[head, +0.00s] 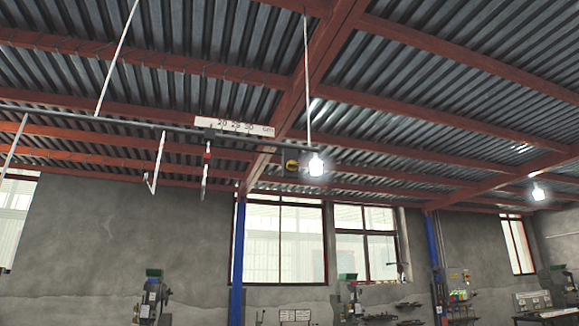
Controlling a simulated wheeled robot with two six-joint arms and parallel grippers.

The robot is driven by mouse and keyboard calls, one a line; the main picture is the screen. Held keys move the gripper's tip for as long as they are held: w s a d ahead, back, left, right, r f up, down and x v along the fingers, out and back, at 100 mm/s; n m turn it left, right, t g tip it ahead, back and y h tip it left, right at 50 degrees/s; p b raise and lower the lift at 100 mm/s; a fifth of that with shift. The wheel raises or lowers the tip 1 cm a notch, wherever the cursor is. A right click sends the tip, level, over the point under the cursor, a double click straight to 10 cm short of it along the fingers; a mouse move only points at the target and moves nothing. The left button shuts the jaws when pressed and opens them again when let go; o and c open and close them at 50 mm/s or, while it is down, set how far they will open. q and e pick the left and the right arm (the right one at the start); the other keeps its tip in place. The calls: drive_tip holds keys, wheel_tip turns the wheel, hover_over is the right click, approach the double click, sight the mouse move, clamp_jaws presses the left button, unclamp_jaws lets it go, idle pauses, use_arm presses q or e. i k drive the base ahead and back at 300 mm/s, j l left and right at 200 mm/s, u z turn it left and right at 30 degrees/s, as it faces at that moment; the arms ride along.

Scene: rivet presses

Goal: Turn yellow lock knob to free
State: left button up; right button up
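A small round yellow piece (292,165), which looks like the yellow lock knob, shows left of a lit lamp, high up just below a long grey rail. It is too small to tell how it is turned. A white scale plate (236,127) with printed numbers sits above the rail (110,123). A slim hanging piece with a red part (207,155) hangs below the rail, left of the knob. Neither of my grippers is in view.
The lit lamp (316,166) hangs close beside the knob; another lamp (538,192) hangs at the right. White rods (159,157) hang near the rail. Green-topped machines (153,295) stand low by the grey wall (120,225). Blue columns (237,260) rise to red roof beams.

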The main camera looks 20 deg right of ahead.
sight(291, 165)
drive_tip(key=i+l+u, duration=0.15)
drive_tip(key=l+u, duration=0.25)
drive_tip(key=i+l+u, duration=0.1)
drive_tip(key=l+u, duration=0.35)
drive_tip(key=i+j, duration=0.05)
drive_tip(key=j, duration=0.05)
